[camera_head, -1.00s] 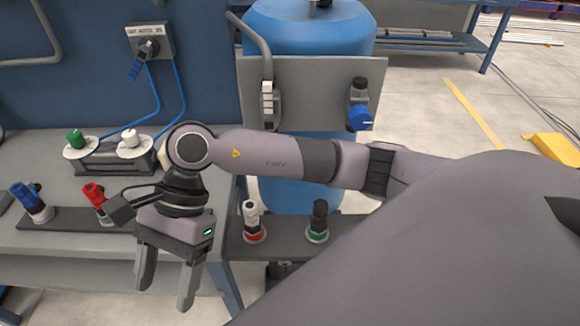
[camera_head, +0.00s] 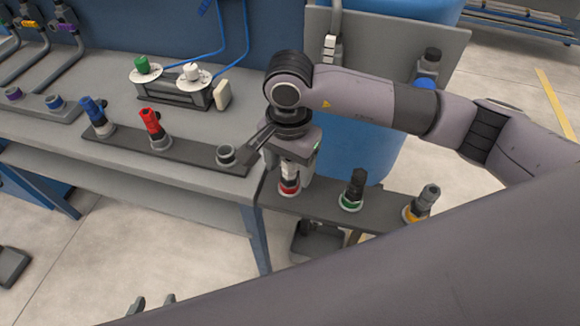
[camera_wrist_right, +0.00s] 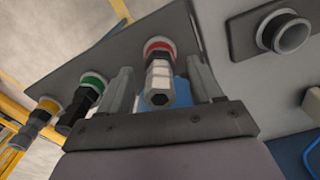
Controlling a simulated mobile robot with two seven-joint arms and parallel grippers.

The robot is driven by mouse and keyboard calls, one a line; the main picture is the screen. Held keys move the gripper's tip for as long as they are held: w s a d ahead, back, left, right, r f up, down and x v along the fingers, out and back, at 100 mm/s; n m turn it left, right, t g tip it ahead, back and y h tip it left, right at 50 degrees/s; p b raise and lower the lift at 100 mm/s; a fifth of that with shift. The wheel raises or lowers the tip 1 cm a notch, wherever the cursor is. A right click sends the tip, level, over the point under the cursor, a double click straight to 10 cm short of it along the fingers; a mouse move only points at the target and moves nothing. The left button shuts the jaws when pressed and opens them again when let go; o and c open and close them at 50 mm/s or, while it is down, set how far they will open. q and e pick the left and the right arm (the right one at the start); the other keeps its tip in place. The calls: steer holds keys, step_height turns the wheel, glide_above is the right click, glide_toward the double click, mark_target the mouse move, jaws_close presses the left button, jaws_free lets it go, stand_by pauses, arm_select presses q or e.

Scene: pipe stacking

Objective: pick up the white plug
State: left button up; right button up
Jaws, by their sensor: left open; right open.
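The white plug (camera_head: 289,174) stands upright in a red-ringed socket on the dark shelf beside the bench. My right gripper (camera_head: 293,170) is above it with its fingers pointing down, partly hiding it. In the right wrist view the white plug (camera_wrist_right: 159,75) is between the two spread fingers of my right gripper (camera_wrist_right: 162,85), with visible gaps on both sides. The red ring sits at its far end. The tips of my left gripper (camera_head: 152,305) show at the bottom edge, apart and empty, far from the plug.
On the same shelf stand a black plug (camera_head: 356,185) in a green ring and a grey one (camera_head: 428,197) in an orange ring. An empty-looking socket (camera_head: 226,154), a red plug (camera_head: 151,122) and a blue plug (camera_head: 94,108) are on the bench strip.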

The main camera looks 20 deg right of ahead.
steer(key=shift+f, duration=0.75)
jaws_close()
steer(key=shift+r, duration=0.15)
step_height(320, 180, up, 20)
steer(key=shift+b, duration=0.3)
step_height(320, 180, up, 8)
steer(key=p, duration=0.6)
steer(key=shift+f, duration=0.25)
